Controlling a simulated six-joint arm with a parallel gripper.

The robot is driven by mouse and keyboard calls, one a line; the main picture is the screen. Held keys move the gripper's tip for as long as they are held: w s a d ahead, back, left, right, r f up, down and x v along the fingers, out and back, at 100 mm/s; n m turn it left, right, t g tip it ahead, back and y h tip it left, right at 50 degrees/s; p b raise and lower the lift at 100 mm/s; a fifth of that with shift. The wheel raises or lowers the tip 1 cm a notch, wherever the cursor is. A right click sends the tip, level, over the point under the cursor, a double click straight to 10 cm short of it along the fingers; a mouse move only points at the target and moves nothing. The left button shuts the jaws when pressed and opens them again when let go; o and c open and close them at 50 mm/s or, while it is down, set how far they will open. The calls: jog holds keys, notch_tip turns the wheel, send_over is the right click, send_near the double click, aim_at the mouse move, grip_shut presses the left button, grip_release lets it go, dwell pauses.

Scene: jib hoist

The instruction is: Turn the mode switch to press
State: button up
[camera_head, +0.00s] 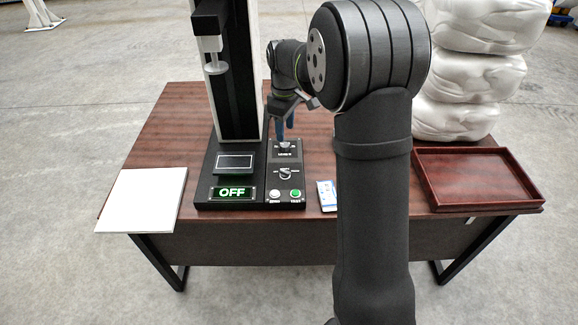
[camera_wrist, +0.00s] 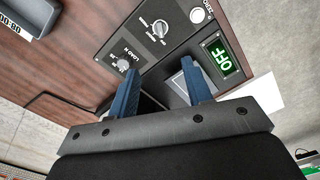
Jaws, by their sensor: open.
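The panel beside the test stand carries two knobs. The middle knob, with small labels around it, looks like the mode switch (camera_head: 286,173); it also shows in the wrist view (camera_wrist: 160,28). Its labels are too small to read surely, so I cannot tell its setting. The other knob (camera_wrist: 123,63) is labelled as a load control. My gripper (camera_head: 286,130) has blue fingers and is open and empty. It is over the load knob's end of the panel, behind the mode switch in the head view. In the wrist view the gripper (camera_wrist: 162,75) has its fingers spread apart, with the mode switch beyond them.
The test stand (camera_head: 240,75) rises left of my gripper. Its green display (camera_head: 231,192) reads OFF. A white board (camera_head: 142,200), small card (camera_head: 327,195), red-brown tray (camera_head: 428,185) and white stack (camera_head: 468,75) are around.

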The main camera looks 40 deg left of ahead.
aim_at(286, 172)
jog(key=shift+m, duration=0.4)
notch_tip(286, 172, down, 18)
jog(key=shift+r, duration=0.2)
jog(key=c, duration=1)
